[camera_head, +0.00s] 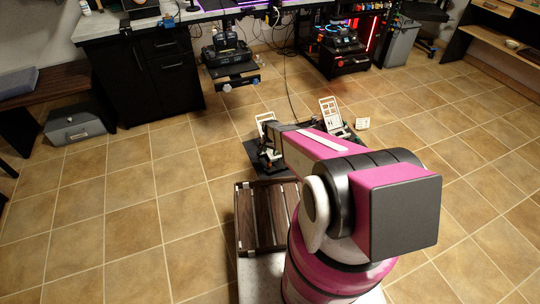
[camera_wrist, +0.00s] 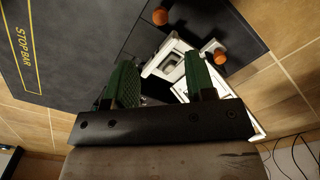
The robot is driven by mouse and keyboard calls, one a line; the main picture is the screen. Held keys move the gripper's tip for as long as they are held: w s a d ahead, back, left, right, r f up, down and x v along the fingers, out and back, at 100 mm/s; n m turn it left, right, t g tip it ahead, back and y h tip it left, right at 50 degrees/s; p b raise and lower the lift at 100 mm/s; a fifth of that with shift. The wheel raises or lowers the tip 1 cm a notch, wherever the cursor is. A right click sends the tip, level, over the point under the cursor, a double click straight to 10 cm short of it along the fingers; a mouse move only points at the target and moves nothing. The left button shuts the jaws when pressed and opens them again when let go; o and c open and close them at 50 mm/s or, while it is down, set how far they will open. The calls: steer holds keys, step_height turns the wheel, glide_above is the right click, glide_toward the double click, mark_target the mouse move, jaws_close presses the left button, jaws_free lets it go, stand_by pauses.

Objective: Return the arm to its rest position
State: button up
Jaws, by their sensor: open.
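My arm (camera_head: 315,150) reaches out low over the floor, away from my base, in the head view. My gripper (camera_wrist: 160,82) shows two green finger pads set well apart in the wrist view. It is open. A white pedal part (camera_wrist: 175,62) shows between and beyond the fingers; I cannot tell whether they touch it. In the head view the gripper is largely hidden behind the arm, close to the pedal set, whose white right pedal plate (camera_head: 330,107) stands upright.
A black board marked "STOP BAR" (camera_wrist: 55,45) with orange knobs (camera_wrist: 160,17) lies beyond the fingers. A slatted wooden tray (camera_head: 262,220) is left of my arm. A grey box (camera_head: 76,127) and black cabinet (camera_head: 150,75) stand at left. Tiled floor (camera_head: 110,220) is clear at left.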

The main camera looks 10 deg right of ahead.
stand_by(0.4)
steer(key=s+d+r+n, duration=0.2)
steer(key=s+r, duration=0.4)
steer(key=r, duration=0.5)
steer(key=s+d+r+n, duration=0.1)
steer(key=s+r+n, duration=0.1)
steer(key=s+r, duration=0.5)
steer(key=s+d+r+n, duration=0.2)
steer(key=s+r, duration=0.5)
steer(key=r, duration=0.9)
steer(key=shift+s+d+r, duration=0.25)
steer(key=shift+d+r, duration=0.05)
steer(key=shift+r, duration=0.1)
